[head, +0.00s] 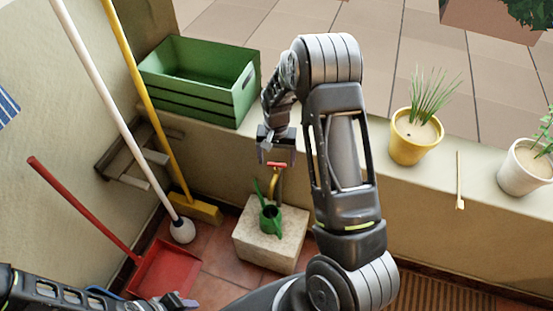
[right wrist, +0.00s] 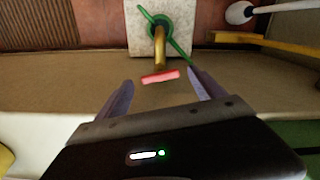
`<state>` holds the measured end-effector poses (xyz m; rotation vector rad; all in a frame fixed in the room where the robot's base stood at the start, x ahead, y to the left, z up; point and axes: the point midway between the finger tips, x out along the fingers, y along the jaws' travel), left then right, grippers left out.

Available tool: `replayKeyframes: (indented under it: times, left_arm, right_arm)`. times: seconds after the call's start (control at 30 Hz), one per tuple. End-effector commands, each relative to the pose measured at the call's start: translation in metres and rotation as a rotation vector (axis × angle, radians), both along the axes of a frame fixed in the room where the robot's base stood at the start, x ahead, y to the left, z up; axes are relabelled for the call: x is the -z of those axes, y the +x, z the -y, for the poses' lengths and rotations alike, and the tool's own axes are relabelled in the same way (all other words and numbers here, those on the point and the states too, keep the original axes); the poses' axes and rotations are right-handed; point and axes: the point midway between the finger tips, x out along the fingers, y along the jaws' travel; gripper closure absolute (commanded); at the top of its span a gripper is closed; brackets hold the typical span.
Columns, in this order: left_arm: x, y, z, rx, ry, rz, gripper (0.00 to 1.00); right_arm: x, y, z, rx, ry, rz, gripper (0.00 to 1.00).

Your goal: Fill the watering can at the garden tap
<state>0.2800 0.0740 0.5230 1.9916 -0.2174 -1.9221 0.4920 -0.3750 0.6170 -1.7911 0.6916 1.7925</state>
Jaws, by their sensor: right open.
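The green watering can (head: 270,219) stands on a pale stone block (head: 285,250) by the low wall, under the brass tap (head: 274,184). The tap has a red handle (head: 281,165). In the right wrist view the red handle (right wrist: 160,76) lies just ahead of and between the open fingers of my right gripper (right wrist: 162,93), with the can (right wrist: 160,22) beyond it, partly hidden by the tap. In the head view my right gripper (head: 277,152) is just above the handle. My left gripper (head: 178,301) shows at the bottom edge; its jaws are unclear. Water is not visible.
A green crate (head: 190,103), a yellow pot (head: 416,148) and a white pot (head: 520,180) stand on the wall top. A broom (head: 200,209), a white-handled tool (head: 182,230) and a red dustpan (head: 165,272) are to the left of the block.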

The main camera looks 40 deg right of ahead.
Motion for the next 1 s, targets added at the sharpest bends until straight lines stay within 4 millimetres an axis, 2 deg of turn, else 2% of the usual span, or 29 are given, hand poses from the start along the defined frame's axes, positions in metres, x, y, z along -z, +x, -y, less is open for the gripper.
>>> replayKeyframes:
  times: [0.3, 0.5, 0.87, 0.97, 1.0]
  left_arm:
    - [-0.002, 0.0, 0.0, 0.0, 0.0, 0.0, 0.67]
    - [-0.003, 0.0, 0.0, 0.0, 0.0, 0.0, 0.67]
    - [-0.002, 0.0, 0.0, 0.0, 0.0, 0.0, 0.67]
    - [0.004, 0.0, 0.0, 0.0, 0.0, 0.0, 0.67]
    - [0.008, 0.0, 0.0, 0.0, 0.0, 0.0, 0.67]
  right_arm:
    - [-0.05, 0.001, 0.0, -0.001, 0.0, 0.004, 0.22]
    - [-0.069, 0.0, 0.0, -0.001, -0.001, 0.001, 0.22]
    - [-0.068, 0.0, -0.001, -0.004, 0.001, 0.0, 0.22]
    - [-0.053, -0.002, -0.01, -0.023, 0.011, 0.0, 0.22]
    - [-0.042, -0.005, -0.017, -0.038, 0.018, 0.001, 0.22]
